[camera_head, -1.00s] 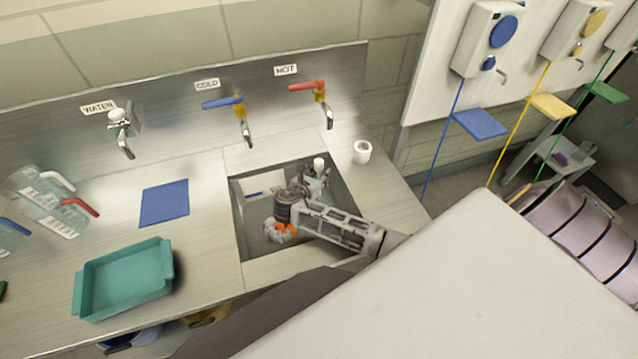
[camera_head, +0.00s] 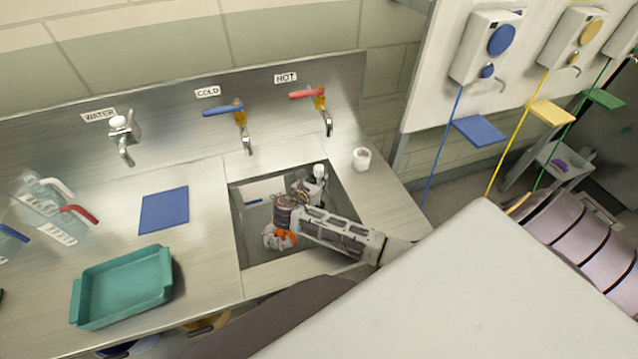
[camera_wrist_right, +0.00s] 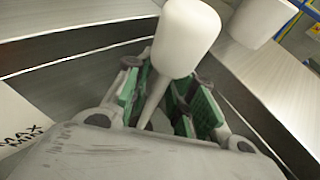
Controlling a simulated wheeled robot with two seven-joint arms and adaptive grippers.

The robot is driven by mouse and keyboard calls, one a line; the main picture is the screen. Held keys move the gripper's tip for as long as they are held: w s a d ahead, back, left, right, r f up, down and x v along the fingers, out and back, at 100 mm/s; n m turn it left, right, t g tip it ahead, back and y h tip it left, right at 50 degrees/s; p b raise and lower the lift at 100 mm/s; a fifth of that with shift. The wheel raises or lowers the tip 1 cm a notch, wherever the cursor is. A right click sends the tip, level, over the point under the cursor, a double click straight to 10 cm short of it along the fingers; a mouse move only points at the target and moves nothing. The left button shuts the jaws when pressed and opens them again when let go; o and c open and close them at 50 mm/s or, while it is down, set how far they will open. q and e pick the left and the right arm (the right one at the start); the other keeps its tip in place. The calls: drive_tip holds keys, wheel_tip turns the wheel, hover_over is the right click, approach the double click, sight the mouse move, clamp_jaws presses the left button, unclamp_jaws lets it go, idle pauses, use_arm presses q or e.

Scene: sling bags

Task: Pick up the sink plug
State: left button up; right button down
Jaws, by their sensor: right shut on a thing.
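The sink plug (camera_wrist_right: 187,38) is white, with a wide rounded top and a thin tapered stem. In the right wrist view my right gripper (camera_wrist_right: 166,103) is shut on the stem between its green-padded fingers. In the head view the white top (camera_head: 319,170) stands up at the right gripper (camera_head: 314,186), over the back part of the sink basin (camera_head: 240,222). My arm hides much of the basin, and the plug's lower end is not visible. My left gripper is not in view.
A small white cup (camera_head: 361,159) stands on the counter just right of the basin. The hot (camera_head: 325,118) and cold (camera_head: 243,130) taps hang behind it. A blue mat (camera_head: 164,210), a teal tray (camera_head: 122,287) and bottles (camera_head: 42,213) are to the left. "MAX MIN" marks show in the wrist view.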

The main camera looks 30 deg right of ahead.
sight(319, 166)
drive_tip(key=shift+r, duration=4.75)
